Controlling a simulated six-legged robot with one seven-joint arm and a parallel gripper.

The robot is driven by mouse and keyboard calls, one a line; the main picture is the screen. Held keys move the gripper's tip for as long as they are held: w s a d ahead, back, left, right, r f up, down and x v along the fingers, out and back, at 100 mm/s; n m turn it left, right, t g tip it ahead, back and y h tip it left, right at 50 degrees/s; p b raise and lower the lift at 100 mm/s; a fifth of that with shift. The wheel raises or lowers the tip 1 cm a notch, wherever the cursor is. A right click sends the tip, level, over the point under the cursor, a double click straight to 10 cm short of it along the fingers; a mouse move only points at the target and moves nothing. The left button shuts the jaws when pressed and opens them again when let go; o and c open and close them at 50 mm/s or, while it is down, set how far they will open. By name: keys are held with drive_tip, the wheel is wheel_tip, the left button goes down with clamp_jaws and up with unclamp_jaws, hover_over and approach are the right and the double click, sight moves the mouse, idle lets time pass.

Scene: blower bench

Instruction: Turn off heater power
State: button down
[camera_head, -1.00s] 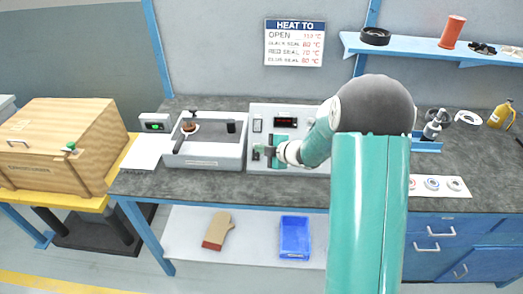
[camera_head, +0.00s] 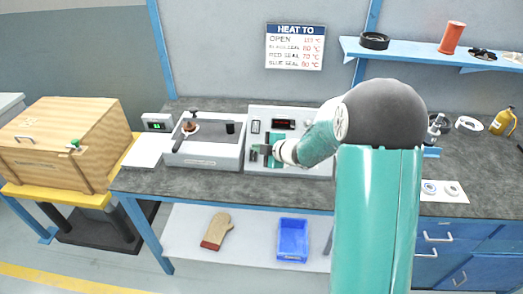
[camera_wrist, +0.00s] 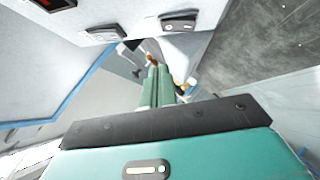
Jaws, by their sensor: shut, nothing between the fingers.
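The heater control panel (camera_head: 262,112) is a pale box at the middle of the bench with a red lit display (camera_head: 284,124) and a dark switch (camera_head: 255,126) at its upper left. My gripper (camera_head: 256,151) is in front of the panel's lower left part, below that switch. Its fingers (camera_wrist: 157,86) are shut and empty in the wrist view. That view shows part of the red display (camera_wrist: 52,4) and two small controls, one on the left (camera_wrist: 101,34) and one on the right (camera_wrist: 179,21). Contact with the panel cannot be told. My gripper and arm hide its lower and right parts.
A pale heater unit (camera_head: 205,160) with a lever stands left of the panel, beside a small green display (camera_head: 157,123). A wooden box (camera_head: 62,140) is farther left. A heat sign (camera_head: 295,46) hangs above.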

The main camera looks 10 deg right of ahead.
drive_tip(key=w+r+v, duration=0.1)
drive_tip(key=v, duration=0.8)
drive_tip(key=shift+s+d+r, duration=0.25)
drive_tip(key=shift+d+r, duration=0.1)
drive_tip(key=shift+s, duration=0.1)
drive_tip(key=s+d+r+m+t+h, duration=0.1)
drive_tip(key=s+d+r+m+h, duration=0.1)
drive_tip(key=s+r+m+h, duration=0.3)
drive_tip(key=s+d+r+m+h, duration=0.2)
drive_tip(key=r+m+h, duration=0.2)
drive_tip(key=r+m, duration=0.25)
drive_tip(key=s+a+m+g+y, duration=0.1)
drive_tip(key=s+a+m+g, duration=0.2)
drive_tip(key=s, duration=0.8)
drive_tip(key=s+a+m+g, duration=0.3)
drive_tip(key=s+a+m, duration=0.1)
drive_tip(key=s, duration=0.7)
drive_tip(key=shift+s+a+f+y, duration=0.25)
drive_tip(key=shift+s+a+y, duration=0.15)
drive_tip(key=shift+a, duration=0.1)
